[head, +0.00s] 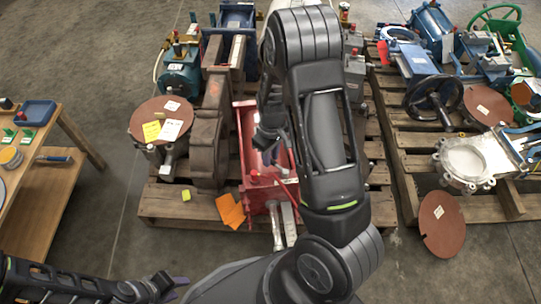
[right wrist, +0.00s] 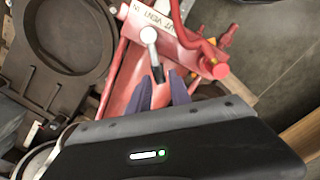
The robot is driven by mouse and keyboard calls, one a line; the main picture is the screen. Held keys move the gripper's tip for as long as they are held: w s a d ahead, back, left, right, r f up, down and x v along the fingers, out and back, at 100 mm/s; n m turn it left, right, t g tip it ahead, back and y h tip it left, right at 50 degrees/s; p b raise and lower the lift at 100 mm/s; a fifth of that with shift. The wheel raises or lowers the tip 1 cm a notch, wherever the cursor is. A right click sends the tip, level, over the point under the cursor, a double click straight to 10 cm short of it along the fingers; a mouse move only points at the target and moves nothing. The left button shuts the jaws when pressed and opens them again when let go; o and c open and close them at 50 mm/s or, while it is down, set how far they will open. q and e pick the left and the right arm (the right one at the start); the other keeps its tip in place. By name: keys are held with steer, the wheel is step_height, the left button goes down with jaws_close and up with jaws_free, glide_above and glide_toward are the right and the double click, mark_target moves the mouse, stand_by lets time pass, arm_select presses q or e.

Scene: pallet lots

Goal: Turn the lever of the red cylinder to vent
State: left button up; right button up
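The red cylinder (head: 244,130) stands on the middle pallet in the head view, partly hidden behind my right arm. In the right wrist view its red body (right wrist: 128,75) carries a plate with lettering, seen upside down, on which "VENT" can be made out. A lever (right wrist: 150,48) with a pale round hub and a black tip sits by that plate and points toward my fingers. My right gripper (right wrist: 160,92) is open, its two dark fingers apart on either side of the lever's tip; contact cannot be told. My left gripper (head: 170,289) looks open and empty at the bottom left.
A brown rusty valve body (head: 208,135) stands left of the cylinder. Orange cards (head: 230,211) lie on the pallet's front edge. A wooden table (head: 50,185) stands at the left. The right pallet (head: 410,185) holds several valves and handwheels. Bare floor lies between table and pallet.

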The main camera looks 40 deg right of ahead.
jaws_close()
stand_by(1.0)
